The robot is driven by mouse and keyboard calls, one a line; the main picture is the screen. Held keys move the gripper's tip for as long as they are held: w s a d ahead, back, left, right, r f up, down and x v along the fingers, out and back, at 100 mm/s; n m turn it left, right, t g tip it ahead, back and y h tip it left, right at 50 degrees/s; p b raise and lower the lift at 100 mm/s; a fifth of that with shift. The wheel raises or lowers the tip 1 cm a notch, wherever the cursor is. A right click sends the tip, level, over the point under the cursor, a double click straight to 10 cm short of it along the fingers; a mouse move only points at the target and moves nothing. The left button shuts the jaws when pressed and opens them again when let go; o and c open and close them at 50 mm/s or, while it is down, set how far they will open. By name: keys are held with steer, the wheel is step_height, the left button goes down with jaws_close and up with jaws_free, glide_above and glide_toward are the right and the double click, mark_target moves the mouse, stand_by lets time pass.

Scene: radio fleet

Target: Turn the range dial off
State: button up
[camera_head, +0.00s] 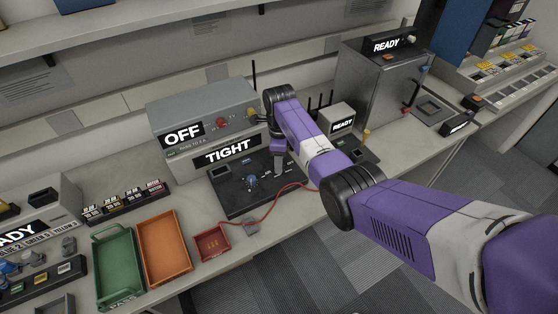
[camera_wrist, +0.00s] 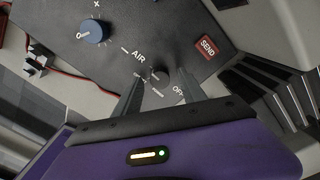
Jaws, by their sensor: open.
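A small dark grey dial (camera_wrist: 159,78) sits on the black sloped panel (camera_wrist: 175,25) in the wrist view, with "AIR" printed to one side and "OFF" to the other. Smaller print near it is too small to read. My gripper (camera_wrist: 160,75) is open, with one finger on each side of the dial; I cannot tell whether they touch it. In the head view, my gripper (camera_head: 279,160) is over the right part of the panel (camera_head: 235,200), and the dial is not clear there. Displays above the panel read "OFF" (camera_head: 182,135) and "TIGHT" (camera_head: 228,151).
A blue knob (camera_wrist: 92,31) and a red SEND button (camera_wrist: 208,47) share the panel. Green (camera_head: 101,245), orange (camera_head: 145,220) and red (camera_head: 198,244) trays stand left. A grey cabinet (camera_head: 365,85) stands right.

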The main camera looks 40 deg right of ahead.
steer(key=shift+f, duration=0.4)
jaws_close()
